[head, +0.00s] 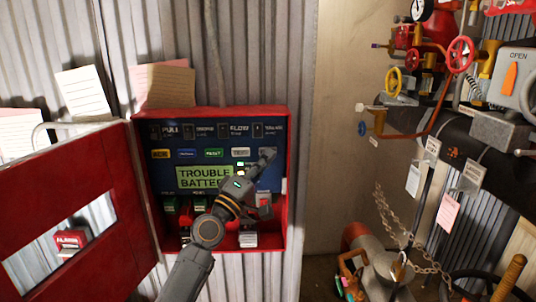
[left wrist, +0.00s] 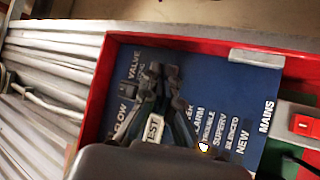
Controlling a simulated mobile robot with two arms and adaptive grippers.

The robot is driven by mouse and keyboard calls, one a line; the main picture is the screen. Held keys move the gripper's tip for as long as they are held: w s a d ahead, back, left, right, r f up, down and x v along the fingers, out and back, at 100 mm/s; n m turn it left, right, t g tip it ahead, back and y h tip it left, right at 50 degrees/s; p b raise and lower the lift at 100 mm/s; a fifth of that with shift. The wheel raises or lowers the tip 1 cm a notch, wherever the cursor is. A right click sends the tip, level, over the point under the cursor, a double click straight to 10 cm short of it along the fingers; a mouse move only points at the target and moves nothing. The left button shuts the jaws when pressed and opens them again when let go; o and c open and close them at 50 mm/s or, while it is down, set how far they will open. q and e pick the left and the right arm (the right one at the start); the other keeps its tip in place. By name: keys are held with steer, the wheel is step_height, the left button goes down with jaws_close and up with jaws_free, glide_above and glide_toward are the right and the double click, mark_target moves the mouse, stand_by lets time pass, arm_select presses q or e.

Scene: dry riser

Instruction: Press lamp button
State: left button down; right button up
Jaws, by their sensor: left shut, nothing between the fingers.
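The red alarm cabinet (head: 283,125) stands open on the corrugated wall, with a dark blue panel (head: 150,177) inside. A row of small buttons crosses the panel: yellow (head: 160,153), blue (head: 187,153), green (head: 214,153) and a whitish one (head: 241,152). In the left wrist view, a pale button (left wrist: 154,128) reading "EST" shows between my finger links; the rest of its label is hidden. My left gripper (head: 268,153) is shut and empty, in front of the panel's right part, just right of the whitish button. I cannot tell whether it touches the panel. My right gripper is not in view.
A green display (head: 205,177) reads "TROUBLE BATTERY". Below it are modules and a red switch (head: 264,200), also in the left wrist view (left wrist: 305,125). The cabinet's red door (head: 75,200) swings out left. Pipes and a red valve wheel (head: 460,54) stand at right.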

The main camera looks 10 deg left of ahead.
arm_select(q)
steer(key=shift+w+a+b, duration=0.15)
steer(key=shift+w+b, duration=0.3)
steer(key=shift+b, duration=0.15)
stand_by(0.6)
steer(key=shift+s, duration=0.1)
steer(key=shift+s+d+p, duration=0.2)
steer(key=shift+s+p, duration=0.55)
steer(key=shift+s, duration=0.1)
steer(key=s+p, duration=0.1)
steer(key=s, duration=0.1)
steer(key=s+d+p, duration=0.1)
steer(key=s+p, duration=0.1)
steer(key=shift+s+d, duration=0.1)
steer(key=shift+s, duration=0.3)
steer(key=shift+f, duration=0.1)
stand_by(0.4)
